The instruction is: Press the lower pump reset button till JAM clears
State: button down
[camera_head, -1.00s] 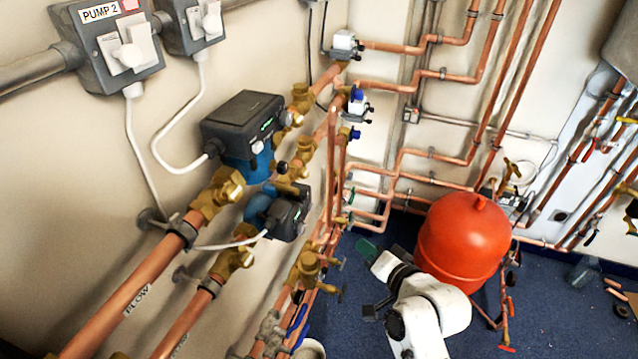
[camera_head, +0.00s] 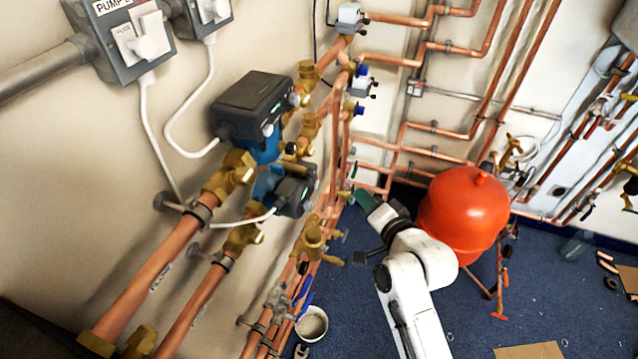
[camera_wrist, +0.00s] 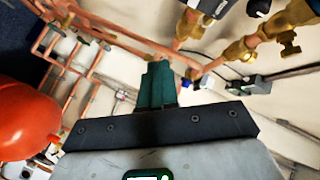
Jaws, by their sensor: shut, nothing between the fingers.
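The lower pump (camera_head: 293,193) is a dark box on a blue body, set in the lower copper pipe line below the larger upper pump (camera_head: 252,105). Its front faces right, toward my gripper. I cannot make out its reset button or any JAM text. My gripper (camera_head: 362,199) is shut and empty, with green fingers. It is to the right of the lower pump in the head view, with a visible gap and not touching it. In the wrist view the shut fingers (camera_wrist: 157,84) point up toward pipes and brass valves.
A red expansion vessel (camera_head: 463,213) stands close to the right of my arm. Vertical copper pipes and a brass valve (camera_head: 312,237) lie between my gripper and the wall. A white bucket (camera_head: 312,324) is on the blue floor. Cardboard (camera_head: 528,351) lies at the bottom right.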

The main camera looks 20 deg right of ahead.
jog(key=w+a, duration=0.4)
jog(key=a, duration=0.1)
jog(key=shift+a+b, duration=0.3)
jog(key=shift+b, duration=0.05)
dwell(1.9)
jog(key=shift+w+a, duration=0.2)
jog(key=shift+a, duration=0.1)
jog(key=shift+w+a+b, duration=0.3)
jog(key=shift+a+b, duration=0.05)
jog(key=shift+a, duration=0.05)
dwell(0.8)
jog(key=shift+d, duration=0.1)
jog(key=shift+s+d+p, duration=0.55)
jog(key=shift+d, duration=0.05)
dwell(0.3)
jog(key=shift+s+d+p, duration=0.4)
jog(key=shift+s+d, duration=0.35)
jog(key=shift+d, duration=0.3)
jog(key=shift+s+d+p, duration=0.4)
jog(key=shift+s+d, duration=0.3)
jog(key=shift+d, duration=0.3)
